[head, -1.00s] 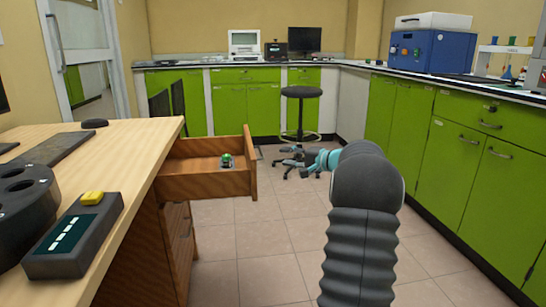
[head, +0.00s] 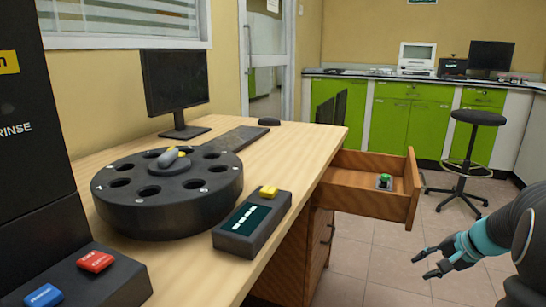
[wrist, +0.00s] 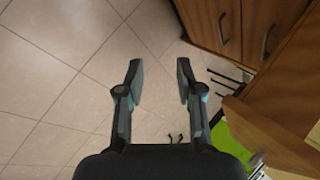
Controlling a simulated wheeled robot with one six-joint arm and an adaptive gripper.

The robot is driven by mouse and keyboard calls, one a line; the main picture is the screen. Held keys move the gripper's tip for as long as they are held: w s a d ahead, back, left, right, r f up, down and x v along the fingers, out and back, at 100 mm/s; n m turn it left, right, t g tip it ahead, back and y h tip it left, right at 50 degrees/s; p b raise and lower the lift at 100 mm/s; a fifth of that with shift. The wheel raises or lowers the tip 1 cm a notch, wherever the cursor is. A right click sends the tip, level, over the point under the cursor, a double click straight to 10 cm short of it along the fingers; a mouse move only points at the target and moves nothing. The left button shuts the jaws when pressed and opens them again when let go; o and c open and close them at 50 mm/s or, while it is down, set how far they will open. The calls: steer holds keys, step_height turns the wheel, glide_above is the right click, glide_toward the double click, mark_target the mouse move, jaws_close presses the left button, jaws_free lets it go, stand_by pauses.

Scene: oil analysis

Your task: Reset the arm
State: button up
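My gripper (head: 432,264) is at the lower right of the head view, right of the desk and a little in front of the open drawer. Its fingers are apart with nothing between them. In the wrist view my gripper (wrist: 161,82) is open and empty above the tiled floor. Part of my arm is cut off by the right edge of the head view.
A wooden drawer (head: 365,200) stands open with a small green-topped item (head: 384,181) inside. The desk (head: 285,165) holds a black carousel (head: 165,208), a control box (head: 252,222), a keyboard and a monitor. A stool (head: 478,118) stands at the back right. The floor between is clear.

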steer(key=s+a+r+n+h+p, duration=0.2)
steer(key=s+a+r+n, duration=0.3)
steer(key=s+a, duration=0.6)
steer(key=s+a+r+n+h+p, duration=0.2)
steer(key=s+a+r+n+p, duration=0.3)
steer(key=s+a+r, duration=0.4)
steer(key=s+a+n, duration=0.1)
steer(key=s+a, duration=0.2)
steer(key=shift+s+a, duration=0.15)
steer(key=shift+s, duration=0.15)
